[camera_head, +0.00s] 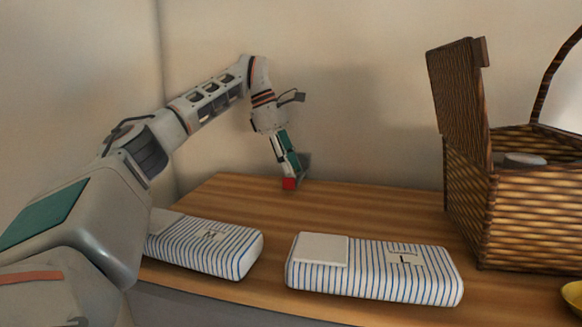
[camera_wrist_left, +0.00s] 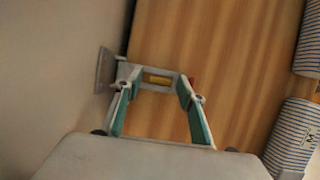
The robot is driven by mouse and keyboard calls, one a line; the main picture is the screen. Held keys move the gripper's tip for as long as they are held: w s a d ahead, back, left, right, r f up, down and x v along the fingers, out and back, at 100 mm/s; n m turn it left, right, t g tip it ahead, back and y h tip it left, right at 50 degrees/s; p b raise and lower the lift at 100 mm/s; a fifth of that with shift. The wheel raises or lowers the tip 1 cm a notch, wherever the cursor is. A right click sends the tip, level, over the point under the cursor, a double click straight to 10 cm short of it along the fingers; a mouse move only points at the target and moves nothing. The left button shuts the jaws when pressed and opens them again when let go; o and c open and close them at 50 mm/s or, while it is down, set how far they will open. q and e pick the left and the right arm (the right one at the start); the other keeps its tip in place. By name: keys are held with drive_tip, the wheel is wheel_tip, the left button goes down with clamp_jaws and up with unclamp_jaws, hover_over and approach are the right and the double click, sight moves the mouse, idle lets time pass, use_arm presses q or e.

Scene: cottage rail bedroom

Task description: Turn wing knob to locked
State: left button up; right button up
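My left gripper (camera_head: 289,172) reaches down close to the back wall, above the far left of the wooden top; its teal-lined fingers stand apart in the left wrist view (camera_wrist_left: 160,88). A grey piece with a yellow bar (camera_wrist_left: 158,79) lies across the gap between the fingertips. Whether the fingers touch it I cannot tell. A grey plate (camera_wrist_left: 104,70) stands at the wall beside it. A small red part (camera_head: 289,184) shows at the fingertips, and a bit of red in the wrist view too. Which of these parts is the wing knob I cannot make out clearly. My right gripper is out of view.
Two striped packs, marked M (camera_head: 205,250) and L (camera_head: 375,275), lie along the front of the wooden top (camera_head: 370,205). An open wicker basket (camera_head: 530,215) stands at the right, with a yellow item (camera_head: 572,294) in front. The back middle is clear.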

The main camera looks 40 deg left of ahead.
use_arm(q)
drive_tip(key=c, duration=1.1)
drive_tip(key=shift+c, duration=0.2)
drive_tip(key=shift+n, duration=0.4)
drive_tip(key=n+t+y, duration=0.1)
drive_tip(key=n, duration=0.2)
drive_tip(key=shift+s+d+n, duration=0.1)
drive_tip(key=shift+s+n, duration=0.05)
drive_tip(key=shift+n, duration=0.25)
drive_tip(key=n+y, duration=0.1)
drive_tip(key=n, duration=0.1)
drive_tip(key=n+t, duration=0.1)
drive_tip(key=n, duration=0.1)
drive_tip(key=shift+d+n+y, duration=0.1)
drive_tip(key=shift+n+y, duration=0.2)
drive_tip(key=shift+y, duration=0.1)
drive_tip(key=n+y, duration=0.1)
drive_tip(key=n, duration=0.3)
drive_tip(key=shift+d+r+y, duration=0.1)
drive_tip(key=shift+d+y, duration=0.05)
drive_tip(key=shift+y, duration=0.25)
drive_tip(key=n, duration=0.2)
drive_tip(key=n+y, duration=0.1)
drive_tip(key=n, duration=0.1)
drive_tip(key=shift+n+y, duration=0.3)
drive_tip(key=o, duration=1.1)
